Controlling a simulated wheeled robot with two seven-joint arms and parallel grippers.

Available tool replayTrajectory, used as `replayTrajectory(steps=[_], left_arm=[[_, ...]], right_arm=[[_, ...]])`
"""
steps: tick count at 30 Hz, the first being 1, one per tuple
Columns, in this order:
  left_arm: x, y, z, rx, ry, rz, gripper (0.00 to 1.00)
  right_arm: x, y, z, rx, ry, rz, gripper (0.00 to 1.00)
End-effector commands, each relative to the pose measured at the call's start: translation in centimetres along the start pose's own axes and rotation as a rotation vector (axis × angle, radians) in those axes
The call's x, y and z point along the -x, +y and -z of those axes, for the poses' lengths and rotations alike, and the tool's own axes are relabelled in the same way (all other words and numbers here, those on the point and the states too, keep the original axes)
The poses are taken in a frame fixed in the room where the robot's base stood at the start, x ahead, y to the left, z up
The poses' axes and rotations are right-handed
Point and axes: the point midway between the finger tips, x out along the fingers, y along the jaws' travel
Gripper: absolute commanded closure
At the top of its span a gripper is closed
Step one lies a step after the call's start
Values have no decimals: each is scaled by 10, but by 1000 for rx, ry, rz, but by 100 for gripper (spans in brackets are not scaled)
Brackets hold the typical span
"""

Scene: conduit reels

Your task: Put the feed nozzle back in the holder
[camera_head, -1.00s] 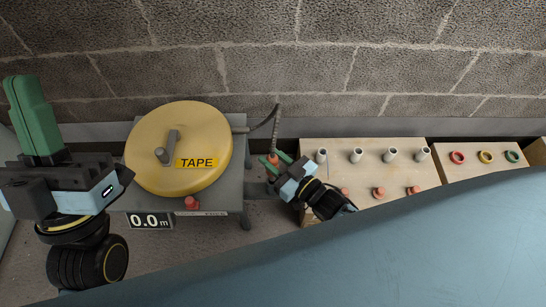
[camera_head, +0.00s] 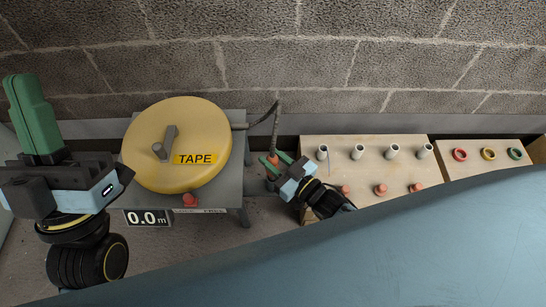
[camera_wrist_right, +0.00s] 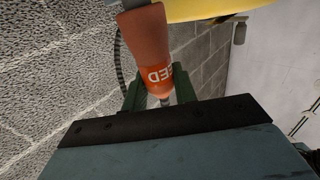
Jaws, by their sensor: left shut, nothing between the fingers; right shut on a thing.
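The feed nozzle (camera_head: 273,159) is orange, with a dark hose running up from it and back to the tape reel. My right gripper (camera_head: 279,163) is shut on it, between the reel stand and the wooden block. In the right wrist view the orange nozzle (camera_wrist_right: 148,45), with white lettering, lies between my green fingers (camera_wrist_right: 157,88); a grey tip shows at its lower end. My left gripper (camera_head: 32,115) is shut and empty at the far left, its green fingers pointing up. I cannot make out the holder for certain.
The yellow tape reel (camera_head: 200,125) with a grey crank sits on a grey stand (camera_head: 231,185) with a red button and a 0.0 m display. A wooden block (camera_head: 340,170) with several white tubes and orange knobs stands right, then a board (camera_head: 472,170) with coloured rings.

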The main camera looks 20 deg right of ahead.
Motion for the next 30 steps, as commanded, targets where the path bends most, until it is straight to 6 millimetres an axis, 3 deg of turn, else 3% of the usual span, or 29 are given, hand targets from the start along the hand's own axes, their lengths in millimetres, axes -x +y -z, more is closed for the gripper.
replayTrajectory(steps=[30], left_arm=[[14, 0, -10, 0, 0, 0, 100]], right_arm=[[0, 0, -25, 0, 1, 0, 96]])
